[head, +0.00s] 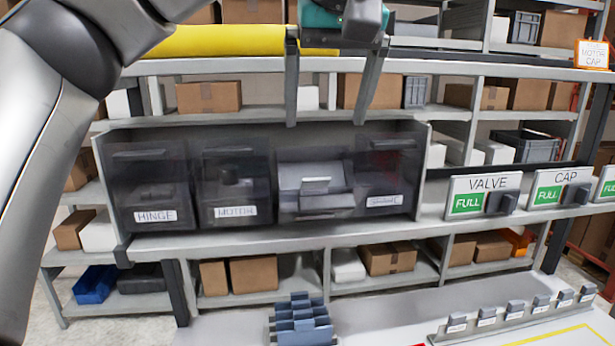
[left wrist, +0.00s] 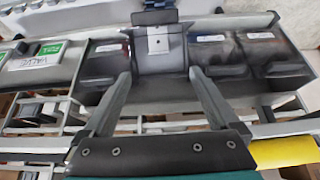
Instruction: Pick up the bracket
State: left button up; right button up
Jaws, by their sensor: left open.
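No part that I can surely name as the bracket shows. In the head view a row of dark see-through dispensers stands on the shelf. The third dispenser (head: 322,190) has a lighter grey front that looks tilted open; I cannot make out a label or its contents. It also shows in the left wrist view (left wrist: 157,48), just beyond and between my fingertips. My left gripper (head: 328,122) is open and empty, fingers pointing down, above and in front of this dispenser; it also shows in the left wrist view (left wrist: 160,76). My right gripper is not in view.
The hinge dispenser (head: 150,190) and motor dispenser (head: 235,185) are left of it, and a closed dispenser (head: 388,180) with a blurred label is right. Valve (head: 485,195) and cap (head: 560,188) signs read FULL. A blue-grey slotted rack (head: 302,325) stands on the white table below.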

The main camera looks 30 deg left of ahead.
pick_arm(q)
jog(key=b, duration=0.1)
send_near(316, 179)
jog(key=x, duration=0.4)
jog(key=shift+s+f, duration=0.15)
jog(key=shift+f, duration=0.1)
jog(key=shift+w+a+f, duration=0.15)
jog(key=shift+w+f, duration=0.05)
jog(key=shift+f, duration=0.2)
jog(key=x, duration=0.2)
jog(key=p+x, duration=0.1)
jog(key=x, duration=0.1)
jog(key=shift+w+a, duration=0.1)
jog(key=shift+w, duration=0.25)
jog(key=shift+w+f, duration=0.1)
jog(key=shift+f, duration=0.15)
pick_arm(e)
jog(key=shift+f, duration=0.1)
pick_arm(q)
jog(key=shift+c, duration=0.3)
